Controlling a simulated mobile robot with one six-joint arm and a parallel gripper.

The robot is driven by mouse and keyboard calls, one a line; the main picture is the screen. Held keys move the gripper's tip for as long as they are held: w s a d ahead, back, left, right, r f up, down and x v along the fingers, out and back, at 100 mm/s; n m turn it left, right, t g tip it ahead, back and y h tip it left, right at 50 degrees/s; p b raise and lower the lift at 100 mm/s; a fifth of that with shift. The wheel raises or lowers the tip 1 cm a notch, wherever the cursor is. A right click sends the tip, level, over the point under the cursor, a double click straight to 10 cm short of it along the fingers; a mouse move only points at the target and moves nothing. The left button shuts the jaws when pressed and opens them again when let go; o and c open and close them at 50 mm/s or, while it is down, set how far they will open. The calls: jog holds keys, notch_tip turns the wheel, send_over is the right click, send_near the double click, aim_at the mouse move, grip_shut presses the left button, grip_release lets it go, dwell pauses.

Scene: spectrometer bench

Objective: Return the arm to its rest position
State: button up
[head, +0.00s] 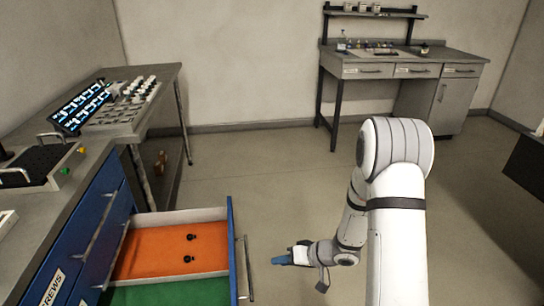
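My white arm reaches up from the bottom right of the head view and bends down and left. My gripper (283,260) is low, just right of the open drawer's handle, and points left. Its blue tip is small in the picture, and I cannot tell whether the fingers are open or shut. I see nothing clearly held in it.
A blue drawer (232,240) with orange and green sections stands pulled out at the left. Small black parts (190,237) lie in its orange section. A bench (455,58) with shelf stands at the back wall. The middle floor (255,165) is clear.

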jog(key=w+d+r+t+h+p, duration=0.1)
jog(key=w+d+r+t+h, duration=0.1)
jog(key=d+r+h, duration=0.3)
jog(key=w+d+r+t+h+p, duration=0.1)
jog(key=w+d+r+t+p, duration=0.15)
jog(key=r, duration=0.45)
jog(key=s+d+r+m+h+p, duration=0.2)
jog(key=s+d+r+h, duration=0.15)
jog(key=d+r, duration=0.45)
jog(key=s+a+r+g+p, duration=0.2)
jog(key=s+r, duration=0.5)
jog(key=s, duration=0.3)
jog(key=s+a+r+g+p, duration=0.2)
jog(key=s+r, duration=0.5)
jog(key=s, duration=0.4)
jog(key=shift+s+r+m+g, duration=0.25)
jog(key=shift+r+m+g, duration=0.15)
jog(key=shift+g, duration=0.35)
jog(key=shift+h, duration=0.25)
